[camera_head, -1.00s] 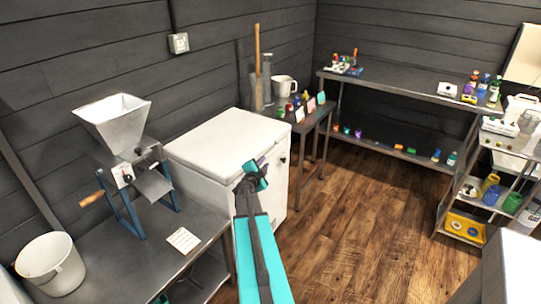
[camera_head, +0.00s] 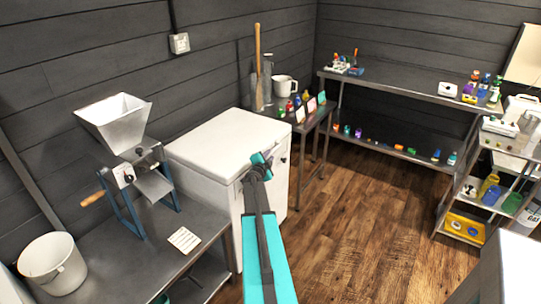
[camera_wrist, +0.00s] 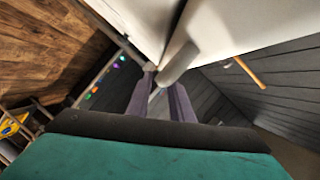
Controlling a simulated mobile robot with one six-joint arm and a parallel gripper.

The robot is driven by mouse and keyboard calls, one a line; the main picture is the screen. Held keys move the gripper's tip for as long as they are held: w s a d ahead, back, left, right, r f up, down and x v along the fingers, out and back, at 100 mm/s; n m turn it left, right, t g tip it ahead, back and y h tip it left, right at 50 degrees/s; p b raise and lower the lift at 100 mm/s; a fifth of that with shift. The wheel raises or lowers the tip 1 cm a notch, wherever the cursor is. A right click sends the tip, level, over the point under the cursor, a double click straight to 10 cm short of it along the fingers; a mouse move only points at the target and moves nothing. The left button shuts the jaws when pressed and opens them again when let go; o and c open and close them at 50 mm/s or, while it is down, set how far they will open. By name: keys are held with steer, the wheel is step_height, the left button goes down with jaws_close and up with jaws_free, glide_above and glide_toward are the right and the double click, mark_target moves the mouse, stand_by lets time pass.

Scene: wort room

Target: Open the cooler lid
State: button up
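The cooler (camera_head: 222,200) is a white chest against the wall, and its white lid (camera_head: 225,138) looks shut in the head view. My gripper (camera_head: 262,163) is at the lid's front edge, near the right front corner. In the wrist view the two purple-grey fingers (camera_wrist: 162,85) are apart. A grey handle-like bar (camera_wrist: 178,63) sticks out from the white cooler just ahead of the fingertips, nearest the right finger. I cannot tell whether a finger touches it. The cooler's white faces fill the top middle, with a dark seam between them.
A steel table (camera_head: 140,262) with a grain mill (camera_head: 122,130) and a white bucket (camera_head: 52,264) stands left of the cooler. A small table (camera_head: 318,118) with a jug and small items stands behind it on the right. The wooden floor (camera_head: 345,215) to the right is clear.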

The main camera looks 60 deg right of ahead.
steer(key=shift+x, duration=1.45)
jaws_close()
